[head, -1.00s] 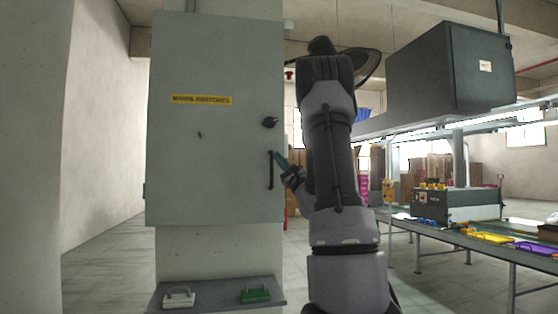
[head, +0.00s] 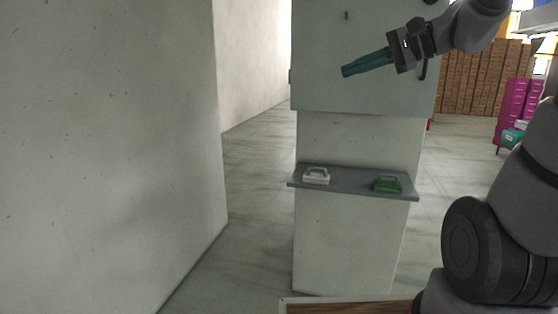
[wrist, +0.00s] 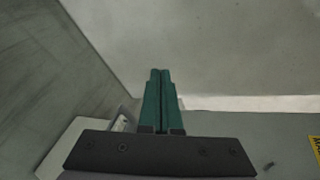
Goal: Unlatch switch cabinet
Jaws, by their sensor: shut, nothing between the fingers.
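The grey switch cabinet (head: 315,75) shows only its lower part at the top of the head view. I cannot tell the gap to the door. In the wrist view the fingers (wrist: 160,72) are shut and empty, with the grey door (wrist: 225,135) and a yellow label (wrist: 314,140) at lower right.
A grey shelf (head: 345,184) below the cabinet bears a white handled item (head: 316,176) and a green one (head: 387,184). A pale wall (head: 110,140) fills the left. Magenta bins (head: 512,110) and brown cartons (head: 485,75) stand at right. The floor between wall and pillar is clear.

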